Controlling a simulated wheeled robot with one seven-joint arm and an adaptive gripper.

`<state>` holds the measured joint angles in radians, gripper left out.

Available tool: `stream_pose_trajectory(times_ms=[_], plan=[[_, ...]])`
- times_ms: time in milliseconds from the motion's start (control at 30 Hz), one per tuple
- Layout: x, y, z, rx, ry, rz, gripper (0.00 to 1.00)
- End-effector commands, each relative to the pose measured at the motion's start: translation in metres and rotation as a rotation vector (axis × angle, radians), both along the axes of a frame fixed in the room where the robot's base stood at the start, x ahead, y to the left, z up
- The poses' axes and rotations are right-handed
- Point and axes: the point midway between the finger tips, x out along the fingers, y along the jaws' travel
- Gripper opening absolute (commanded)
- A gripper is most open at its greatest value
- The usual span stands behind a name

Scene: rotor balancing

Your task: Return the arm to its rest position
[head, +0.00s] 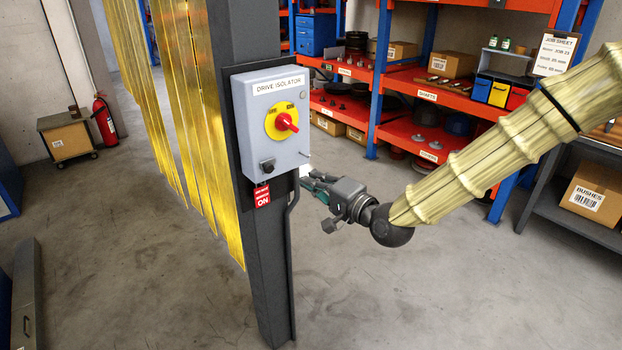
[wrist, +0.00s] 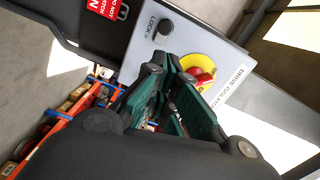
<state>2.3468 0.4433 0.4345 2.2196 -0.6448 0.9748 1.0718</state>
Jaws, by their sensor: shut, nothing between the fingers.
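My arm (head: 490,150), in a tan ribbed sleeve, reaches in from the right in the head view. My gripper (head: 312,184) is at its end, just right of the dark post and below the lower right corner of the drive isolator box (head: 268,148). In the wrist view my gripper (wrist: 176,105) has green finger pads, is shut and holds nothing. The isolator's red knob (head: 286,122) on its yellow disc also shows in the wrist view (wrist: 202,76), beyond the fingers. I cannot tell whether the fingers touch the box.
The dark post (head: 262,270) carries the box, with a red tag (head: 262,195) under it. Yellow strip curtains (head: 207,120) hang to its left. Orange and blue shelves (head: 425,90) stand behind my arm. The grey floor (head: 420,300) in front is clear.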

Motion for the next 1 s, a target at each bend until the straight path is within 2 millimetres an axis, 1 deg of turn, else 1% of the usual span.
stream_pose_trajectory(times_ms=[267, 367, 467, 567, 600, 667, 700, 767, 800, 867, 900, 967, 1000], plan=[[0.000, 0.000, -0.001, -0.002, 0.001, 0.001, 0.00], [-0.003, -0.001, -0.016, -0.027, 0.016, -0.002, 0.00], [-0.011, -0.004, -0.052, -0.088, 0.056, -0.010, 0.00], [-0.026, -0.010, -0.103, -0.183, 0.113, -0.014, 0.00], [-0.034, -0.014, -0.125, -0.225, 0.138, -0.014, 0.00], [-0.046, -0.020, -0.156, -0.290, 0.173, -0.012, 0.00], [-0.056, -0.023, -0.177, -0.334, 0.198, -0.007, 0.00], [-0.072, -0.031, -0.208, -0.399, 0.236, 0.000, 0.00], [-0.083, -0.035, -0.227, -0.442, 0.261, 0.007, 0.00], [-0.100, -0.044, -0.256, -0.510, 0.297, 0.021, 0.00], [-0.114, -0.049, -0.275, -0.554, 0.322, 0.033, 0.00], [-0.134, -0.059, -0.301, -0.619, 0.360, 0.052, 0.00], [-0.148, -0.065, -0.318, -0.664, 0.384, 0.067, 0.00]])
